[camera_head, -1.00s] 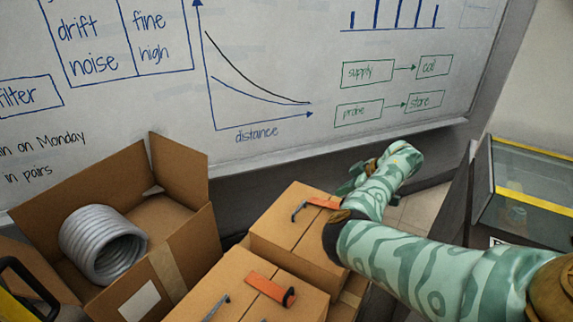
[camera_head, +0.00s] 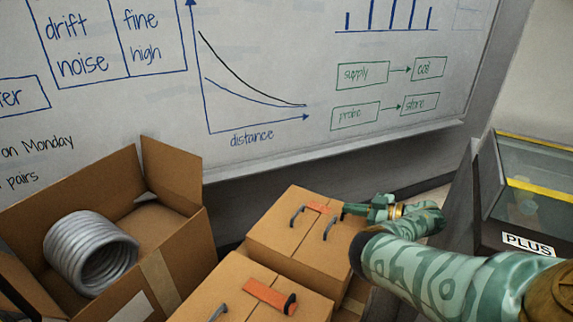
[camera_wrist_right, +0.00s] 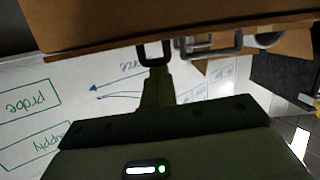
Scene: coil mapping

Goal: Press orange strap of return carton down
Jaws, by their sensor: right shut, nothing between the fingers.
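Two closed cartons show in the head view, one behind the other. The rear carton (camera_head: 285,240) has a short orange strap (camera_head: 318,208) near its far edge, between two dark handles. The front carton (camera_head: 215,285) has a larger orange strap (camera_head: 268,294) lying across its lid seam. No label tells me which is the return carton. My right gripper (camera_head: 346,210) is shut and empty, pointing left at the rear carton's right handle and strap. In the right wrist view its fingers (camera_wrist_right: 155,85) reach toward a dark handle (camera_wrist_right: 155,53). Contact cannot be told. My left gripper is out of view.
An open carton (camera_head: 185,240) holding a grey coil (camera_head: 88,254) stands at the left. A whiteboard (camera_head: 250,60) rises behind the cartons. A glass case (camera_head: 535,190) with a yellow edge stands at the right, beyond my right arm.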

